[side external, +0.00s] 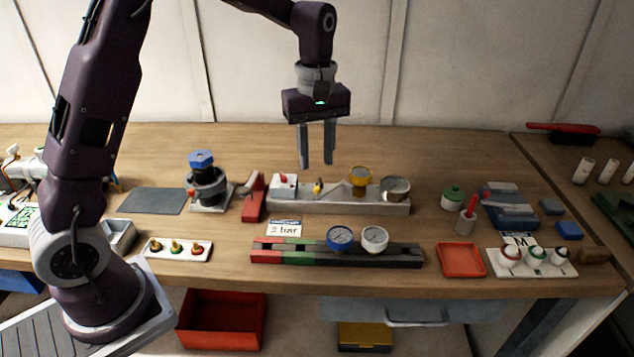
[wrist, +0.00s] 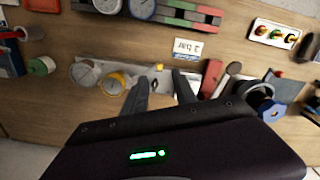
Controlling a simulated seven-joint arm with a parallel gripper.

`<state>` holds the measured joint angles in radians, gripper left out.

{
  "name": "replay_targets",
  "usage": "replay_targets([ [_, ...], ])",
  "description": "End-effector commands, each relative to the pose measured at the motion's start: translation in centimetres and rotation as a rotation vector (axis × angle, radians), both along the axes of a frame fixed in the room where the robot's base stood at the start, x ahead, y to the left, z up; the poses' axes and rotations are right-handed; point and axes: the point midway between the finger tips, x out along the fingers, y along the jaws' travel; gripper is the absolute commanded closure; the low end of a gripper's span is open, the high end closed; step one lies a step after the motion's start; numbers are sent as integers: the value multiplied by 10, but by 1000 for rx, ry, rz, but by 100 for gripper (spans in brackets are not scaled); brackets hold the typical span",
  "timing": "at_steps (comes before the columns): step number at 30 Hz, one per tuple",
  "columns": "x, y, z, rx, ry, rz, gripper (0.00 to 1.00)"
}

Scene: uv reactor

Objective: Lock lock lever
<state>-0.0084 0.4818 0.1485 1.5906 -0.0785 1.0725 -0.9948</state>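My gripper (side external: 317,163) hangs above the back of the bench, pointing down, with its two fingers apart and nothing between them. In the wrist view its fingers (wrist: 160,80) also stand apart. No part is clearly marked as the lock lever. Possible parts are a small red handle (side external: 283,177) on a white box, a red upright piece (side external: 254,198) left of it, and a small red tip (side external: 191,192) on the black device (side external: 209,185) with a blue knob (side external: 201,159). The red upright piece also shows in the wrist view (wrist: 211,76). My gripper touches none of them.
A grey rail (side external: 340,202) below my gripper bears a yellow gauge (side external: 360,177) and a pale gauge (side external: 395,187). A front rail (side external: 400,254) holds blue and white gauges. A "3 bar" card (side external: 284,228) lies between the rails. A red tray (side external: 461,260) sits at the front right.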

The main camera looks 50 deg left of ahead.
Motion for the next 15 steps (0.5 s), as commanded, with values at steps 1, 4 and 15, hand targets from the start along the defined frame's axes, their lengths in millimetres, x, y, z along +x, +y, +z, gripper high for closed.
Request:
replay_targets([
  [1,1,1,-6,0,5,8,66],
  [4,1,0,-23,-1,9,10,66],
  [15,1,0,-72,0,3,7,66],
])
